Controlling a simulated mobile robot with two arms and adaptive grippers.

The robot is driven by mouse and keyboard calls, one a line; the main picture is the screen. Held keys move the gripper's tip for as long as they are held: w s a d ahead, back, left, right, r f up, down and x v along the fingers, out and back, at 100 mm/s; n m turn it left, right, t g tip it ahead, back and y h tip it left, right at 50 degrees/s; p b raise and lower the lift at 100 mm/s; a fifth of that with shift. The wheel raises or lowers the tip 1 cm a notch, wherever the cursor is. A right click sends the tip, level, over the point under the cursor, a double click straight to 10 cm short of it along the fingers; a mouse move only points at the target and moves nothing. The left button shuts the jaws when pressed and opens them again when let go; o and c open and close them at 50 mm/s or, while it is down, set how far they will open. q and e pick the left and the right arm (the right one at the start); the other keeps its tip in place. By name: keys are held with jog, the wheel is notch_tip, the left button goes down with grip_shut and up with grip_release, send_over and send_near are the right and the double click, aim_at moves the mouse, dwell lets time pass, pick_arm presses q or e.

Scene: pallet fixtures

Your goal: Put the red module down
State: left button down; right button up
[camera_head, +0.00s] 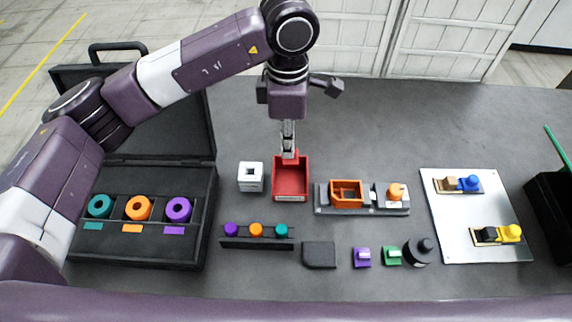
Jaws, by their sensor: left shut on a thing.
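The red module (290,183) is an open-topped red box near the middle of the table in the head view. My left gripper (289,153) points down at the red module's far wall and is shut on it. The fingertips hide part of that wall. The box looks level, but I cannot tell whether its underside touches the table. My right gripper is not in view.
A white block (250,177) stands close left of the red module. A grey pallet (361,212) with an orange box (346,193) is to its right. A colored-knob rack (257,244) is in front. An open black case (190,248) lies left. The table behind is clear.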

aim_at(287, 161)
pick_arm(q)
notch_tip(287, 161, down, 5)
jog(key=shift+f+p, duration=0.1)
jog(key=shift+p, duration=0.5)
jog(key=shift+f, duration=0.5)
notch_tip(287, 161, down, 3)
jog(key=shift+f+p, duration=0.15)
jog(key=shift+p, duration=0.55)
jog(key=shift+f, duration=0.35)
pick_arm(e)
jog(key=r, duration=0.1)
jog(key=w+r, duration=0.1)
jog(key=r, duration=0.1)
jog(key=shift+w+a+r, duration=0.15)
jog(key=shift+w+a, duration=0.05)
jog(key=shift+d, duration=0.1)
pick_arm(q)
jog(key=shift+f+b, duration=0.2)
jog(key=shift+b, duration=0.1)
jog(key=c, duration=2)
grip_release()
jog(key=shift+r, duration=0.1)
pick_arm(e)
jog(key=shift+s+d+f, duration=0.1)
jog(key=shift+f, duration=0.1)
